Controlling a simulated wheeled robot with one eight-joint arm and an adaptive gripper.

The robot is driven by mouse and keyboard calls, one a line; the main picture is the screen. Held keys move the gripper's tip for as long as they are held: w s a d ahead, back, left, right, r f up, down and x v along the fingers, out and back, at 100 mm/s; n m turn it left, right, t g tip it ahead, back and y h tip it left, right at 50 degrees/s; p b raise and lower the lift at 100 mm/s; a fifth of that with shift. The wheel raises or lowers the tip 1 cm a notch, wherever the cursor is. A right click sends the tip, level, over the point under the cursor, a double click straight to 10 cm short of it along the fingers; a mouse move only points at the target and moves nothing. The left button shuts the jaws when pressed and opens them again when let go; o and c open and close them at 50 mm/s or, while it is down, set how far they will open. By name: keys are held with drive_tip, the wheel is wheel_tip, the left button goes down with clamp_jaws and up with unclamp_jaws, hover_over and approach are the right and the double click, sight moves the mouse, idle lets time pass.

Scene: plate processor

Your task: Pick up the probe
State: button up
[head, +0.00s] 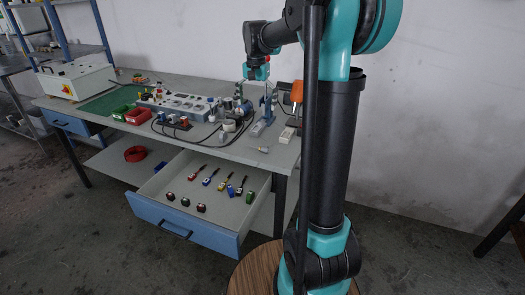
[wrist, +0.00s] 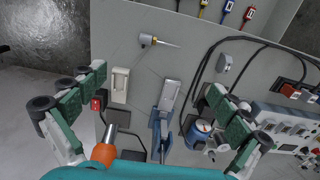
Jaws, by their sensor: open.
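The probe (wrist: 155,41), a small pale body with a thin metal needle, lies on the grey bench top in the wrist view. It appears small near the bench's front edge in the head view (head: 263,149). My gripper (wrist: 157,84) is open, with its green-padded fingers spread wide at left and right. Nothing is held between them. The probe lies beyond the fingertips, toward the top of the wrist view, apart from them. In the head view my gripper (head: 257,103) hangs over the right part of the bench.
A white block (wrist: 120,85) and a blue-based device (wrist: 165,110) stand between my fingers in the wrist view. A gauge (wrist: 200,128) and black cables are near the right finger. An open drawer (head: 192,237) with several coloured tools juts out below the bench. Bench around the probe is clear.

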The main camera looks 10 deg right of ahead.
hover_over(257, 148)
wheel_tip(257, 148, down, 11)
drive_tip(key=shift+w+d+f, duration=0.1)
drive_tip(key=shift+d, duration=0.05)
drive_tip(key=shift+f, duration=3)
drive_tip(key=c, duration=1.9)
